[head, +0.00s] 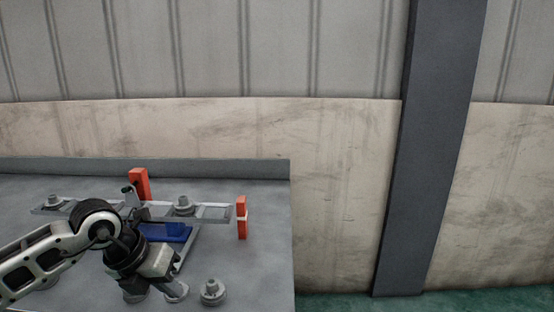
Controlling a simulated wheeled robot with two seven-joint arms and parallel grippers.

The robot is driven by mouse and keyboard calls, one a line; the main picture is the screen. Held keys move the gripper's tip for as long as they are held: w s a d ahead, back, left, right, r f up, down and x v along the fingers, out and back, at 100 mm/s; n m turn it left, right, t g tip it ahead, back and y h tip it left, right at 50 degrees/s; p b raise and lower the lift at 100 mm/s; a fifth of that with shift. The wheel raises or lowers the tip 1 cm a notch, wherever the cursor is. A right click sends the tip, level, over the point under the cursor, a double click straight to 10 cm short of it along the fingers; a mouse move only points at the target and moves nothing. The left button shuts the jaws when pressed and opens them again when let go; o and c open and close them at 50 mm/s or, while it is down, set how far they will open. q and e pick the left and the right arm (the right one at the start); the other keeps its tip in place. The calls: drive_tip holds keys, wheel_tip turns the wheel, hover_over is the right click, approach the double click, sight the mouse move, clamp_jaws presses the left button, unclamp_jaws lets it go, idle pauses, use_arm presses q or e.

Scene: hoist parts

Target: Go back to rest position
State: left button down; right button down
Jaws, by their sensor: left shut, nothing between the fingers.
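My left gripper (158,264) hangs over the table, its arm reaching in from the left. It is shut and empty. It is in front of a hoist assembly with a long grey rail frame (208,212), a blue block (177,231) and orange-red uprights (241,217) behind and at the right end. Part of the frame and the blue block is hidden by my left arm. Whether the gripper touches the nearest one cannot be told. My right gripper is not in view.
The grey table (265,265) has a raised back edge (220,168) and ends at the right. Its right strip is bare. Beyond it are a dark pillar (425,150), a stained wall (345,190) and green floor (500,302).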

use_arm(q)
drive_tip(key=s+d+r+n+h, duration=0.1)
drive_tip(key=s+d+n+h, duration=0.15)
drive_tip(key=d+h, duration=0.3)
drive_tip(key=s+d+r+n+t+h, duration=0.1)
drive_tip(key=s+d+n+h, duration=0.1)
drive_tip(key=s+d+h, duration=0.35)
drive_tip(key=s+d+r+n+h, duration=0.2)
drive_tip(key=d+h, duration=0.1)
drive_tip(key=d, duration=0.5)
drive_tip(key=w+a+f+n+t+y, duration=0.2)
drive_tip(key=a+f+n+t+y, duration=0.5)
drive_tip(key=n+t, duration=0.85)
drive_tip(key=s+a+f+n+g+y, duration=0.3)
drive_tip(key=s+f+n+g+y, duration=0.1)
drive_tip(key=s+f+n, duration=0.2)
drive_tip(key=s+a+f+n+g+y, duration=0.3)
drive_tip(key=s+f+n+g, duration=0.2)
drive_tip(key=f, duration=0.4)
drive_tip(key=shift+s+a+f+n+y, duration=0.3)
drive_tip(key=shift+s+n+y, duration=0.15)
drive_tip(key=shift+n, duration=0.65)
